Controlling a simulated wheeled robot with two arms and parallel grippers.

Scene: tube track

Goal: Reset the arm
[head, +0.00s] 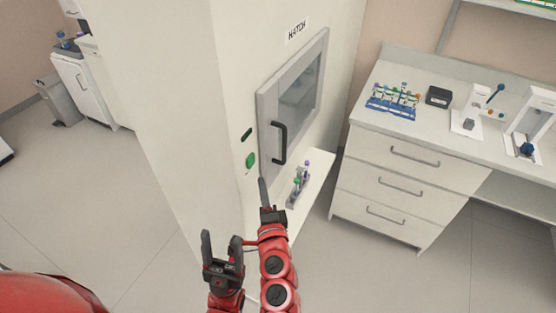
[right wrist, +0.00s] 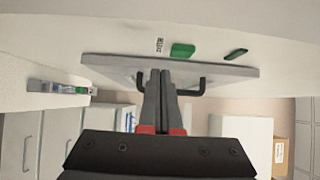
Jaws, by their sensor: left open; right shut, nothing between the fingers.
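My left gripper (head: 221,242) is open and empty, low in front of the hatch column in the head view. My right gripper (head: 264,186) is just right of it, raised near the wall below the green button (head: 251,160). Its fingers are shut and empty; in the right wrist view the fingertips (right wrist: 165,76) overlap the picture of the black hatch handle (right wrist: 201,84). I cannot tell any contact there. The grey hatch door (head: 318,60) looks closed in the head view, with its handle (head: 280,143) at the left.
A small tube rack (head: 297,188) stands on the white ledge (head: 320,172) under the hatch. To the right, a drawer bench (head: 400,125) carries a blue tube rack (head: 392,103), a black box (head: 438,96) and instruments. Open floor (head: 90,190) lies to the left.

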